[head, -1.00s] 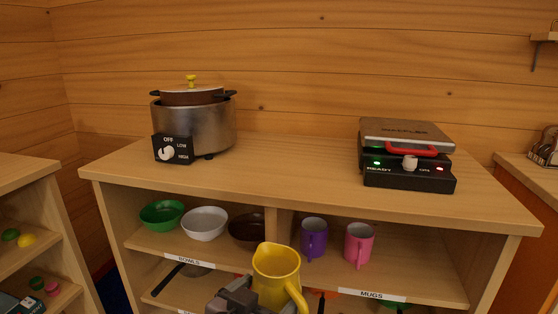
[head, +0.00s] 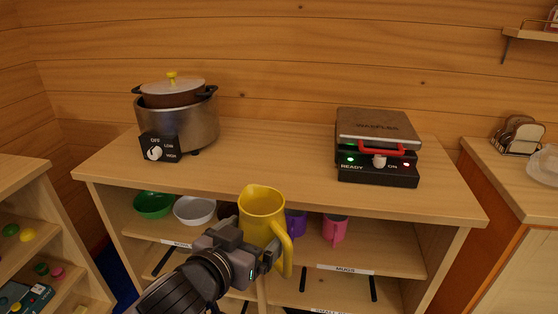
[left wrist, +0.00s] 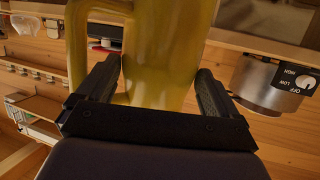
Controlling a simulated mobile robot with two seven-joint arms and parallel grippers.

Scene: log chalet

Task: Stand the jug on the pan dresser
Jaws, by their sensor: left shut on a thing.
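A yellow jug (head: 262,207) with a handle on its right is held upright in front of the wooden dresser (head: 262,180). Its rim overlaps the dresser's front edge in the head view. My left gripper (head: 258,262) is shut on the jug; the left wrist view shows its two fingers (left wrist: 153,92) on either side of the jug's yellow body (left wrist: 165,40). The jug hides part of the shelf behind it. My right gripper is in neither view.
On the dresser top stand a slow cooker with a pan (head: 177,115) at left and a waffle maker (head: 378,147) at right, with bare wood between. Bowls (head: 195,210) and mugs (head: 335,229) sit on the shelf below. A toast rack (head: 518,136) stands far right.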

